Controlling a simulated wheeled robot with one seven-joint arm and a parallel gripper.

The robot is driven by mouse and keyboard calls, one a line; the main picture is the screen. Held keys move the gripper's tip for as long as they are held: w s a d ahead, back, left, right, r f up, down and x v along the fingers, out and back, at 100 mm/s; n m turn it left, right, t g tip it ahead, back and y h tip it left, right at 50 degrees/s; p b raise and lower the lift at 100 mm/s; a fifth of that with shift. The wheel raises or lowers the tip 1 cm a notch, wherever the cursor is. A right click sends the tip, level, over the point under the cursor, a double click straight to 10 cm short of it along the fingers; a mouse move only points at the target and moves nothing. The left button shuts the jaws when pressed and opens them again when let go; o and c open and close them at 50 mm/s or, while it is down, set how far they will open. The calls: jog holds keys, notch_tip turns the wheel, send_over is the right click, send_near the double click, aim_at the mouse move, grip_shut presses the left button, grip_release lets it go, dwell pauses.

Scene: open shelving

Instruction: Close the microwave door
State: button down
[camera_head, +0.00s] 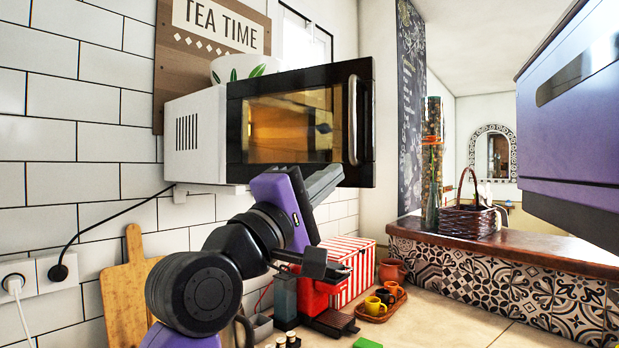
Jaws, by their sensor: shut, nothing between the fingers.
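The microwave (208,133) has a white vented side and is set against the tiled wall at upper centre. Its black door (240,130), with an amber window and a silver vertical handle (353,120) on the right, appears partly open. The door's right edge looks swung out from the wall toward me, and the cavity behind it is hidden. My gripper (326,180), with a purple hand and grey fingers, is shut and empty. It overlaps the door's lower edge in the picture, left of and below the handle. I cannot tell whether it touches the door.
A leaf-patterned bowl (243,67) is on top of the microwave. Below are a red-striped box (352,268), a tray of small cups (384,304) and a cutting board (127,290). A purple cabinet (580,130) hangs at right; a wicker basket (467,220) stands on the ledge.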

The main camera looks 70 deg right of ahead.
aim_at(351, 161)
jog(key=p+x, duration=0.1)
jog(key=x, duration=0.2)
jog(key=shift+s+d+r, duration=0.1)
jog(key=shift+d+r, duration=0.1)
jog(key=shift+d, duration=0.2)
jog(key=shift+f, duration=0.1)
